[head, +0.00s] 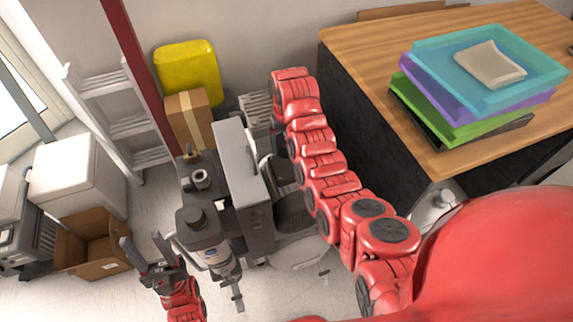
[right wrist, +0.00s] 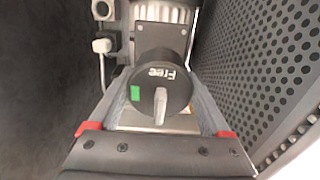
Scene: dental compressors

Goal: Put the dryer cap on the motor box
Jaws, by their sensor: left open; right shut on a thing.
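In the right wrist view, my right gripper (right wrist: 158,112) is shut on a dark round cap (right wrist: 160,90) lettered "Free", with a green mark and a pale lever on its face. I take it for the dryer cap. A dark square plate with corner screws (right wrist: 162,38) shows just beyond it; I cannot tell if they touch. In the head view my right arm hides that gripper and cap. The compressor unit has a tall grey housing (head: 238,160); I cannot tell which part is the motor box. My left gripper (head: 146,256) is open and empty, left of a grey bottle with a dark cap (head: 204,240).
A perforated panel (right wrist: 265,60) stands close on the right in the wrist view. In the head view a wooden table (head: 370,60) with stacked trays (head: 480,70) is at right. A cardboard box (head: 95,245), white container (head: 78,175) and ladder (head: 125,125) are at left.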

